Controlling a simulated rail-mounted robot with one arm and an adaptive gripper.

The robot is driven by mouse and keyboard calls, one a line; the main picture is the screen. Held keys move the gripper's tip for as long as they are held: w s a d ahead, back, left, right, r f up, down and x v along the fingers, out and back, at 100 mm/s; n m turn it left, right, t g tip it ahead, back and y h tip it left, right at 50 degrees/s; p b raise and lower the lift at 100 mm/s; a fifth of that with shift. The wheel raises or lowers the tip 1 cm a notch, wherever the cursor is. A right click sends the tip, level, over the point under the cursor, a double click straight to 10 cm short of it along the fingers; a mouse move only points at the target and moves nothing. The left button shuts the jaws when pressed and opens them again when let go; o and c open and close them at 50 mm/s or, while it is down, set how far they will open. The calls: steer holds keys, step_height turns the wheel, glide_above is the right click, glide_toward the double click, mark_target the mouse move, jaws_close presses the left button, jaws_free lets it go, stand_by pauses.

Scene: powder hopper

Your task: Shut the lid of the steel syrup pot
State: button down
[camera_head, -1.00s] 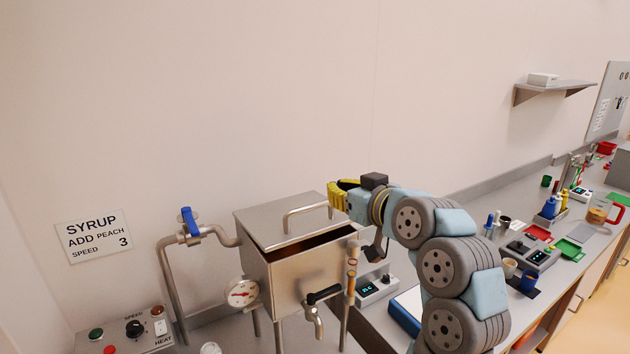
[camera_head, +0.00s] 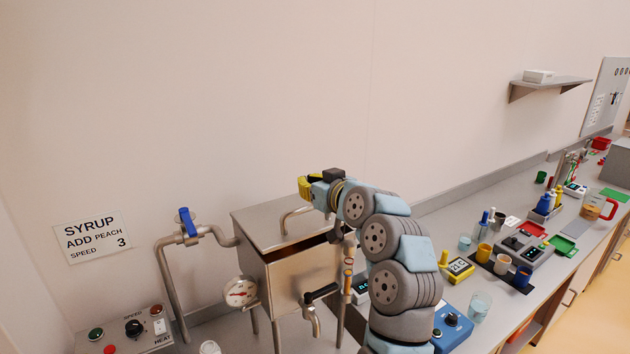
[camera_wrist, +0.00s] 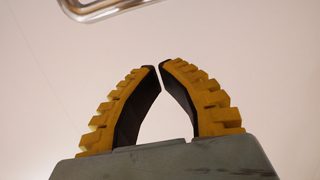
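The steel syrup pot (camera_head: 295,280) stands on thin legs at the counter's left end, with a tap on its front. Its flat steel lid (camera_head: 262,228) lies over the top, and a dark gap shows along the front edge, so it is not fully closed. My gripper (camera_head: 304,187) is above the lid, close to the handle. In the wrist view its yellow fingers (camera_wrist: 159,68) meet nearly at the tips with nothing between them. A metal bar, apparently the handle, shows at the top there, apart from the fingers.
A pipe with a blue valve (camera_head: 187,222) and a round gauge (camera_head: 240,292) stand left of the pot. The control panel (camera_head: 125,330) is at the lower left. Cups, a yellow meter (camera_head: 459,268) and a blue device (camera_head: 452,325) stand on the counter to the right.

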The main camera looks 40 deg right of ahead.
mark_target(309, 210)
steer(key=shift+f+p, duration=0.3)
steer(key=shift+f, duration=1.45)
steer(key=f+b, duration=0.2)
steer(key=b, duration=0.1)
steer(key=shift+s+f+t, duration=0.2)
steer(key=shift+s+t, duration=0.15)
steer(key=shift+t, duration=0.05)
steer(key=b, duration=0.1)
steer(key=f+t+b, duration=0.1)
steer(key=b, duration=0.1)
steer(key=shift+s+f, duration=0.3)
steer(key=shift+s, duration=0.1)
steer(key=shift+r, duration=0.2)
